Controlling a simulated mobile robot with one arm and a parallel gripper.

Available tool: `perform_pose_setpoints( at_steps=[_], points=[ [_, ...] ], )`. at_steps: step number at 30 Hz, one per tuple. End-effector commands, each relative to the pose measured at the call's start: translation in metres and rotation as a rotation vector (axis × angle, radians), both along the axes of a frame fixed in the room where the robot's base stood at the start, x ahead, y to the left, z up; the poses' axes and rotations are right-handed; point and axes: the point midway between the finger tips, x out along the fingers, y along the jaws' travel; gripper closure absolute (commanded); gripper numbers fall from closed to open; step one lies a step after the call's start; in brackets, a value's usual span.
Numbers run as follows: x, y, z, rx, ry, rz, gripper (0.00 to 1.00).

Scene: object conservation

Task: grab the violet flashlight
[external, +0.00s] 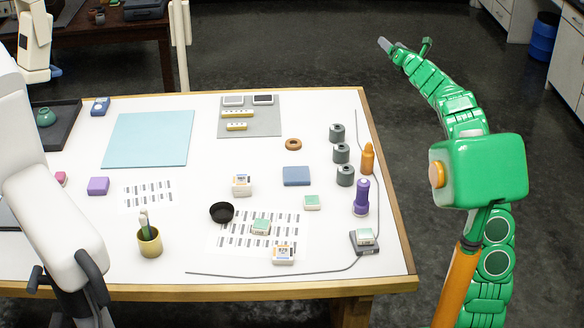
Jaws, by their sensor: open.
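The violet flashlight (361,198) stands upright near the right side of the white table, head end down. An orange flashlight (367,159) stands just behind it. My gripper (406,43) appears to be the far end of the green segmented arm on the right. Its two fingers are spread and empty. It is beyond the table's far right corner, well away from the violet flashlight. The flashlight is in full view.
Several dark grey cylinders (341,153) stand left of the flashlights. A thin grey cable (377,205) runs along the right side. A large white arm (52,215) fills the left foreground.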

Motion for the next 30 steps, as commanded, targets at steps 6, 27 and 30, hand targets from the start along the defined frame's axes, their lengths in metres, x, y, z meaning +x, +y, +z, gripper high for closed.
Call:
perform_pose_setpoints(
  at_steps=[6, 27, 30],
  points=[
    [-0.011, -0.133, -0.033, 0.304, 0.190, -0.292, 0.29],
    [-0.201, -0.115, -0.296, 1.264, 1.300, -0.542, 0.29],
    [-0.238, -0.066, -0.305, 1.363, 1.499, -0.473, 0.29]
  ],
)
